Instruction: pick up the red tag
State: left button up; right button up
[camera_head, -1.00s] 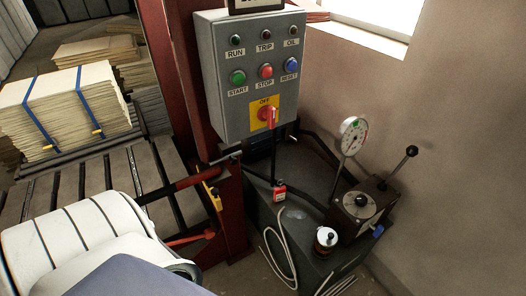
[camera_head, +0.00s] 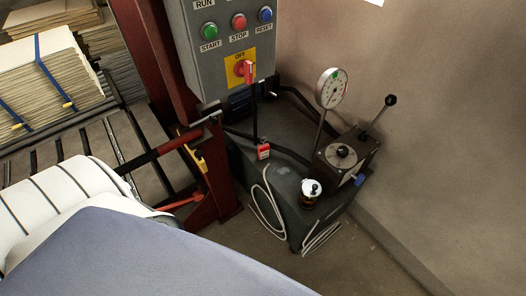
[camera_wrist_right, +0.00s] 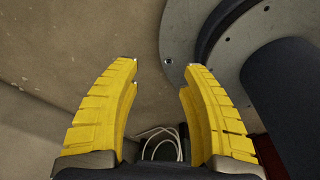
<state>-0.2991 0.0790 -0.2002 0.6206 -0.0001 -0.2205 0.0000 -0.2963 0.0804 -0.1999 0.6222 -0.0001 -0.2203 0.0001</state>
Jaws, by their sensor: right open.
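The red tag (camera_head: 263,151) is a small red piece with a pale face. It hangs at the lower end of a dark cord below the red OFF switch (camera_head: 246,70) on the grey control box, in front of the dark machine tank. My right gripper (camera_wrist_right: 160,65) shows in the right wrist view with its two yellow ribbed fingers spread apart and nothing between them. The tag cannot be made out in that view. Neither gripper shows in the head view, so the right gripper's distance from the tag cannot be told.
The grey control box (camera_head: 217,62) is above the tag. To its right are a round gauge (camera_head: 332,88), a black-knobbed lever (camera_head: 390,101) and a small capped jar (camera_head: 311,193). A pale hose (camera_head: 268,208) hangs below. A red post (camera_head: 158,65) stands left, near stacked sheets (camera_head: 45,85).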

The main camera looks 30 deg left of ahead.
jog(key=shift+s, duration=0.2)
jog(key=o, duration=0.7)
jog(key=shift+s, duration=0.1)
